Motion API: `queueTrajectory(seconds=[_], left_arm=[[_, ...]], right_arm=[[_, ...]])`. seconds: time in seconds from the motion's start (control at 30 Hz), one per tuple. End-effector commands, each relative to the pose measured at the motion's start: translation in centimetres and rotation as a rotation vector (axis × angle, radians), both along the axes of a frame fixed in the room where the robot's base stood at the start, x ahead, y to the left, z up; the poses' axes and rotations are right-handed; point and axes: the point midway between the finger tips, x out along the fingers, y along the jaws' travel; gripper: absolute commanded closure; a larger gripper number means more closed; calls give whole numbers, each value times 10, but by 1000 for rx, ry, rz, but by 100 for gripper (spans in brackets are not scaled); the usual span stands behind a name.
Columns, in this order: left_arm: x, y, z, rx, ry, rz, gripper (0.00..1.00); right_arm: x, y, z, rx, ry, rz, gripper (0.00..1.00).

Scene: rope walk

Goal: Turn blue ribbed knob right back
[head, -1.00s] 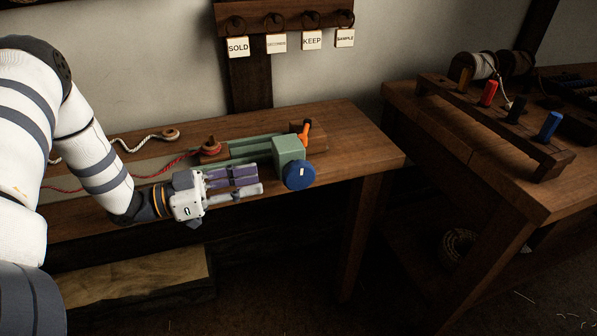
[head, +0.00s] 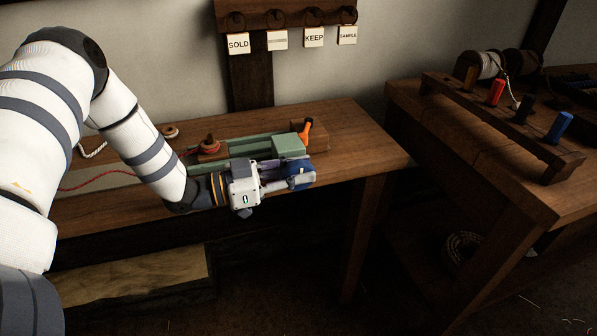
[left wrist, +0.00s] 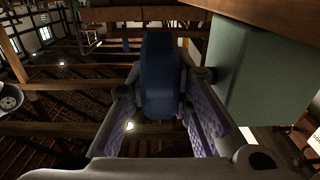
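The blue ribbed knob (head: 299,168) sits on the front of a green vise-like fixture (head: 289,146) on the left bench. My left gripper (head: 307,177) is at the knob, its fingers partly hiding it in the head view. In the left wrist view the knob (left wrist: 159,78) stands between the two purple-padded fingers of the left gripper (left wrist: 166,82). Gaps show between the knob and the pads, so the fingers look open around it. The green body (left wrist: 262,65) is close on the right there. My right gripper is in neither view.
An orange handle (head: 305,133) stands behind the green block. A red cord runs from a wooden piece (head: 209,147) on the bench. Tags hang on the wall rack (head: 285,17). The right bench (head: 445,140) holds a rail with coloured pegs.

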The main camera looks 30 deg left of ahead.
Motion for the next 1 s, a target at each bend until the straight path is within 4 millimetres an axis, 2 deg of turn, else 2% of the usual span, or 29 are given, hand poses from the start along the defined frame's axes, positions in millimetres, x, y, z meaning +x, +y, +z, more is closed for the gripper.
queueTrajectory(seconds=[0.13,0.23,0.5,0.53,0.87,1.0], left_arm=[[-1,0,-8,-38,-31,-1,100],[-1,0,-6,-75,-78,0,100],[-1,0,0,-81,-94,-1,100],[-1,0,0,-81,-94,-1,73],[-3,3,-1,-80,-94,0,72],[-22,19,-4,-81,-92,3,72]], right_arm=[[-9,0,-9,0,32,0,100],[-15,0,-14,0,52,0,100],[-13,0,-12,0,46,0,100],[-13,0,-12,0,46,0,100],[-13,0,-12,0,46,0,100],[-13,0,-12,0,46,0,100]])
